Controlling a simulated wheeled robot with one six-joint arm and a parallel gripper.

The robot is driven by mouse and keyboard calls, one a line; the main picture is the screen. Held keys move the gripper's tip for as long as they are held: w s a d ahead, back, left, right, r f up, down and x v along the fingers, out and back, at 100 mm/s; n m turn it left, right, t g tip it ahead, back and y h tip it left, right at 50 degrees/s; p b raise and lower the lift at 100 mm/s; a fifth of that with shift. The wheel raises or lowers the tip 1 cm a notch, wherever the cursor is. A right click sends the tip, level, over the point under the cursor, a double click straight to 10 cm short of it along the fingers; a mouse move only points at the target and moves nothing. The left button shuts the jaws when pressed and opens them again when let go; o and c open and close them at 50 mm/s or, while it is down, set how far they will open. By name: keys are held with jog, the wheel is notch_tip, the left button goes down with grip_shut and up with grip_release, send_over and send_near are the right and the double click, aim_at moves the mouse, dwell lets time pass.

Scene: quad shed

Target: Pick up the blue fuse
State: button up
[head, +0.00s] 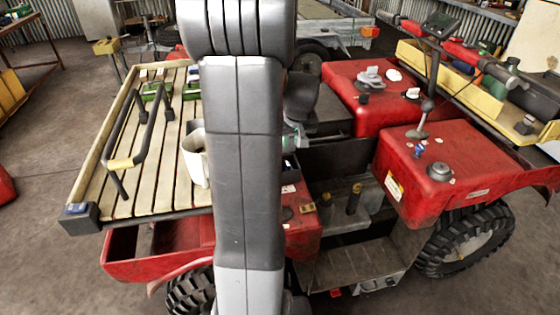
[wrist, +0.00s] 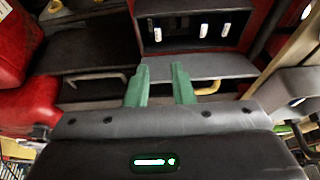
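My gripper (wrist: 160,82) shows in the wrist view as two green fingers, apart with nothing between them. They point toward a dark box (wrist: 195,32) that holds several small white upright pieces, a short way beyond the fingertips. No piece there looks clearly blue. In the head view a small blue item (head: 421,147) lies on the right red bodywork; it is too small to tell whether it is the blue fuse. In the head view my arm hides much of the middle of the vehicle, and only a bit of green shows beside it.
The red quad (head: 455,160) has a slatted wooden rack (head: 125,185) at left, with a metal handle (head: 140,135) and a white container (head: 193,158). A lever (head: 424,118) stands at right. A yellow tray (head: 480,90) sits behind it. In the wrist view grey ledges lie around the fingers.

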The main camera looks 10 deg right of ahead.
jog(key=x, duration=0.7)
jog(key=shift+f, duration=0.45)
jog(key=shift+s+p+x, duration=0.1)
jog(key=shift+p+x, duration=0.2)
jog(key=shift+x, duration=1)
jog(key=shift+s+p+x, duration=0.15)
jog(key=shift+p+x, duration=0.1)
jog(key=shift+x, duration=1.1)
jog(key=shift+d, duration=0.15)
grip_shut()
